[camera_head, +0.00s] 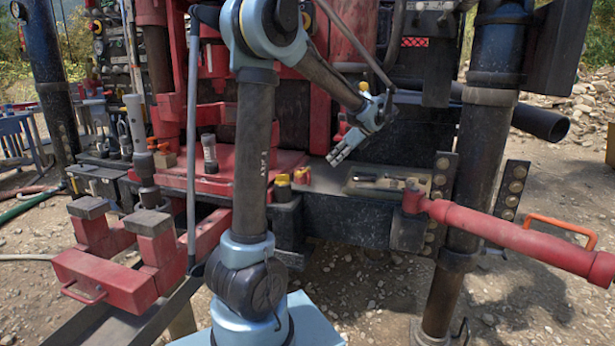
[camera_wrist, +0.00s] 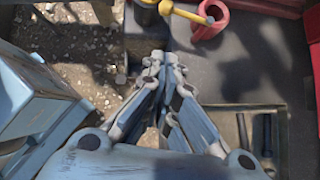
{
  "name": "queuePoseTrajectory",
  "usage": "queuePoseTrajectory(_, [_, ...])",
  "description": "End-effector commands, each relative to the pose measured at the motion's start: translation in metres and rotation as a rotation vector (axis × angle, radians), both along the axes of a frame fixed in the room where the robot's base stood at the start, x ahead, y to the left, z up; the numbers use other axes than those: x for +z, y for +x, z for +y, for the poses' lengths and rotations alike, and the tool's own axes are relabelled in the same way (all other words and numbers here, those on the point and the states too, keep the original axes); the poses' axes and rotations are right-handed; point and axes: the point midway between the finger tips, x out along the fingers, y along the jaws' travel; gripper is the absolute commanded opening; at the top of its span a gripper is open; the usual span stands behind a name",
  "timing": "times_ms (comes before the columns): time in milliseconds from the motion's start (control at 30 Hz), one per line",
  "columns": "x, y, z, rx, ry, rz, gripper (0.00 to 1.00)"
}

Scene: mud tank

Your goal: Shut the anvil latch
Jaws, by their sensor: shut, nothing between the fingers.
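No part is plainly recognisable as the anvil latch. A red frame with grey-topped blocks (camera_head: 105,265) at the lower left of the head view may be the anvil. A thin red handle (camera_head: 85,293) is on its front face. I cannot tell whether this handle is the latch, or whether it is open or shut. My gripper (camera_head: 336,158) is well to the right of that frame, above the deck's front edge, pointing down and left. Its fingers (camera_wrist: 165,62) are together and empty in the wrist view, which does not show the red frame.
A red shackle (camera_wrist: 210,20) with a yellow pin and a yellow-and-black item (camera_head: 282,190) sit near my gripper. A tool tray (camera_head: 360,187) lies below it. A thick red cylinder (camera_head: 510,233) juts out at right. Open ground lies in front.

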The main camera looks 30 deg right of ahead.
Motion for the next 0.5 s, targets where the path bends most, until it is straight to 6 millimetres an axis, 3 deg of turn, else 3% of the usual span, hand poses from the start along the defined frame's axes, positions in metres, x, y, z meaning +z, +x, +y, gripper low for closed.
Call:
queuePoseTrajectory(267, [-0.001, 0.001, 0.001, 0.002, -0.001, 0.001, 0.00])
queuePoseTrajectory(500, [-0.019, 0.015, 0.010, 0.004, -0.002, 0.000, 0.00])
